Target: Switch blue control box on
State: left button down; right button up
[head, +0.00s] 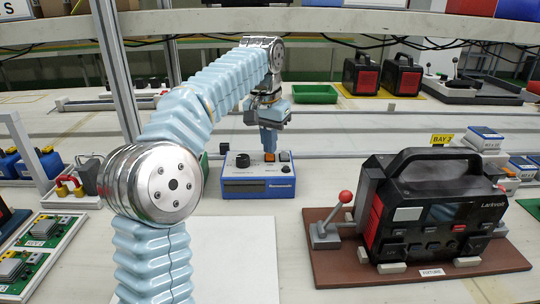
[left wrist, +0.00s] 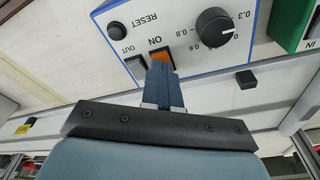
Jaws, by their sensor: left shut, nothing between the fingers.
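The blue control box (head: 258,187) stands on the bench, with a light top panel and blue front. My left gripper (head: 268,150) comes down over it from behind, shut and empty. Its closed fingertips are right at the orange switch marked ON, which they partly cover. In the left wrist view the fingers (left wrist: 158,68) overlap the lower part of the orange switch (left wrist: 160,56); I cannot tell whether they touch it or which way it is tipped. The black dial knob (left wrist: 213,27) and the round RESET button (left wrist: 117,30) are beside it. My right gripper is not in view.
A black power unit (head: 435,205) with a red-knobbed lever (head: 345,197) stands on a brown board at right. A green tray (head: 315,94) lies behind the box. Circuit boards (head: 40,232) lie at left. A white sheet (head: 235,255) lies in front.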

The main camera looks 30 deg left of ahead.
aim_at(269, 157)
pick_arm(q)
jog(key=shift+f+b, duration=0.4)
jog(key=shift+f, duration=0.2)
notch_tip(269, 157, up, 3)
jog(key=p, duration=0.3)
jog(key=shift+r, duration=2.05)
